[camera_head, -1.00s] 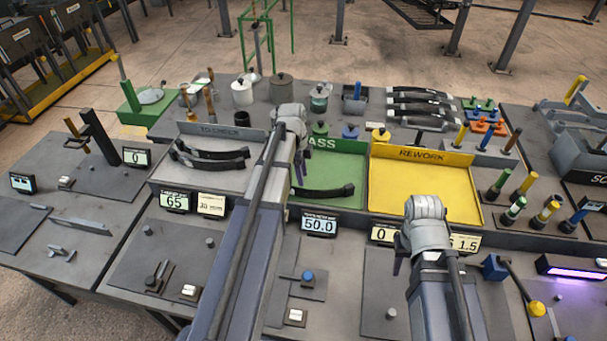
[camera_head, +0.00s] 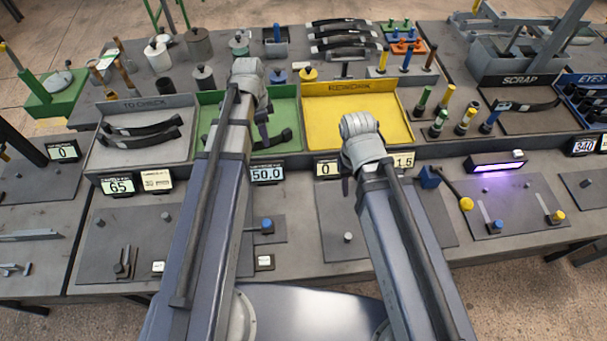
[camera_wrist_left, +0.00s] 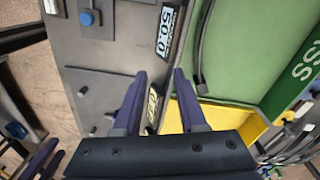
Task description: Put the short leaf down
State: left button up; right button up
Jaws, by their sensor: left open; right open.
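A dark curved leaf (camera_head: 278,142) lies in the green PASS tray (camera_head: 207,120); it also shows in the left wrist view (camera_wrist_left: 201,60). My left gripper (camera_head: 263,132) is over this tray, and its arm hides part of it. In the left wrist view my left gripper's fingers (camera_wrist_left: 160,90) are apart with nothing between them, and the leaf is clear of them. Two more dark leaves (camera_head: 145,130) lie in the grey TO CHECK tray (camera_head: 103,155). My right gripper (camera_head: 346,186) is open at the front of the yellow REWORK tray (camera_head: 395,100). I cannot tell which leaf is the short one.
Several leaves (camera_head: 343,38) are stacked on a rack behind. A SCRAP area (camera_head: 520,115) at the right holds one leaf. A display reading 50.0 (camera_head: 267,174) stands before the green tray. Colored-handled tools (camera_head: 445,110) stand right of the yellow tray.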

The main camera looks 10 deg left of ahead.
pick_arm(q)
jog(key=s+d+n+y, duration=0.1)
jog(key=s+d+n, duration=0.7)
jog(key=s+d, duration=0.6)
jog(key=shift+d+n+y, duration=0.3)
jog(key=shift+d+y, duration=0.1)
jog(key=shift+d, duration=0.15)
pick_arm(e)
jog(key=shift+c, duration=0.3)
dwell(0.8)
